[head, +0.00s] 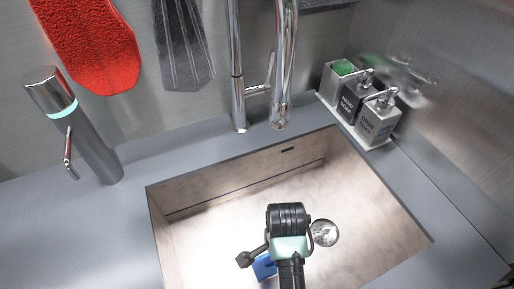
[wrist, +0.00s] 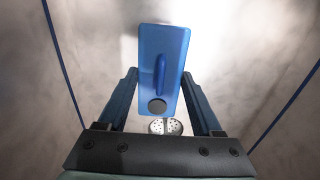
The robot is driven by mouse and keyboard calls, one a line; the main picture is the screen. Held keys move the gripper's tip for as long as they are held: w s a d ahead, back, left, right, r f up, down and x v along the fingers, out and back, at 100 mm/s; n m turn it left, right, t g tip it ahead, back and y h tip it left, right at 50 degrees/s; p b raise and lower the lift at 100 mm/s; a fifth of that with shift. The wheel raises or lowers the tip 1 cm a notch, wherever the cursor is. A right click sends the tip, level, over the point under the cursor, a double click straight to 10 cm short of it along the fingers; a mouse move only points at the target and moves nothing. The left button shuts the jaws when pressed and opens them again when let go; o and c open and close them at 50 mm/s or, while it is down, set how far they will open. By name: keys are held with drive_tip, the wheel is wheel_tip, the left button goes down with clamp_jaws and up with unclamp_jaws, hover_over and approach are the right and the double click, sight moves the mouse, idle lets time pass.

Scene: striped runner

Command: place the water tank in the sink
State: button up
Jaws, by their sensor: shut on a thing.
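The water tank (wrist: 175,52) is a blue box with a raised handle and a dark round cap, seen in the wrist view between the fingers. My gripper (wrist: 160,85) is shut on it. In the head view a blue part of the tank (head: 264,267) shows beside my gripper (head: 262,258), with the rest hidden by my arm. The sink (head: 220,203) is a beige rectangular basin, and my gripper and the tank are over its inside. I cannot tell whether the tank touches the sink floor.
A round drain (head: 324,233) lies right of my gripper. A chrome tap (head: 282,70) rises behind the sink. A soap caddy (head: 375,142) stands at the back right and a grey dispenser (head: 90,145) at the left.

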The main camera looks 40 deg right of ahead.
drive_tip(key=w+d, duration=0.1)
drive_tip(key=w, duration=0.2)
drive_tip(key=w+d, duration=0.1)
drive_tip(key=w, duration=0.3)
drive_tip(key=w+d+b, duration=0.1)
drive_tip(key=w, duration=0.3)
drive_tip(key=shift+w, duration=0.1)
drive_tip(key=shift+w+f+b, duration=0.15)
drive_tip(key=shift+f+b, duration=0.2)
drive_tip(key=shift+f, duration=1.4)
drive_tip(key=shift+f, duration=0.15)
drive_tip(key=o, duration=1.4)
drive_tip(key=shift+o, duration=0.2)
wheel_tip(320, 180, up, 8)
drive_tip(key=p, duration=0.1)
drive_tip(key=shift+f, duration=0.1)
